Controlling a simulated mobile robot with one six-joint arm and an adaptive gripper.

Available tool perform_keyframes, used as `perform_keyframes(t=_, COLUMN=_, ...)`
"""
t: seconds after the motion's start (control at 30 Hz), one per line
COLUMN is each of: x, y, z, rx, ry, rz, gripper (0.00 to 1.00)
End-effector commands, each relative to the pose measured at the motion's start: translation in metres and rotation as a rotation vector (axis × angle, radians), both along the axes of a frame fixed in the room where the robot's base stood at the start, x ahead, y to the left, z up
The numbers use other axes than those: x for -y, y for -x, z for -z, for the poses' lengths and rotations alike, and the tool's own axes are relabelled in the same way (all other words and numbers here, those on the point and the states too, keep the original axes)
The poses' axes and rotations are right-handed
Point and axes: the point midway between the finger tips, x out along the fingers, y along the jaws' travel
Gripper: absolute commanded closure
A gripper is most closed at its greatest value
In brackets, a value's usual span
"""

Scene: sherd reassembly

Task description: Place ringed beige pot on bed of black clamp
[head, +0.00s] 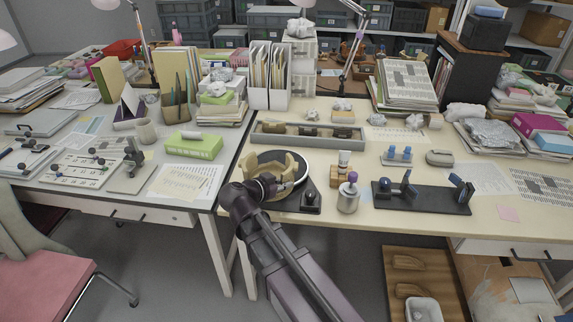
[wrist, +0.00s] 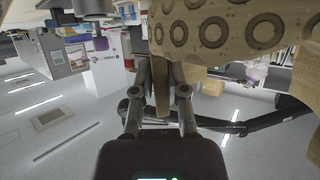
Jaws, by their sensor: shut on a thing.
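The ringed beige pot (head: 270,164) has an open, uneven rim and is at the round black-topped turntable (head: 308,173). I cannot tell whether it touches the turntable. In the wrist view, stamped rings show on the pot's wall (wrist: 225,28). My gripper (head: 284,186) is at the pot's near right side. Its two fingers (wrist: 162,92) are shut on the pot's wall, with an edge of it between them. The black clamp (head: 425,197) lies to the right on the same table, with a flat black bed and blue-padded uprights. Its bed looks empty.
Behind is a long grey tray (head: 307,134) of sherds.

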Motion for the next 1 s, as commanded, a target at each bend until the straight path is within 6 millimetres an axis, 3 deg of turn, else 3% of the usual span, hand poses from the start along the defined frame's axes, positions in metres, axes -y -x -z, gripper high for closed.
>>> perform_keyframes(t=0.37, x=0.0, y=0.0, z=-0.022, rx=0.003, ry=0.001, rz=0.0, gripper=1.0)
perform_keyframes(t=1.0, x=0.0, y=0.0, z=-0.1, rx=0.002, ry=0.001, rz=0.0, gripper=1.0)
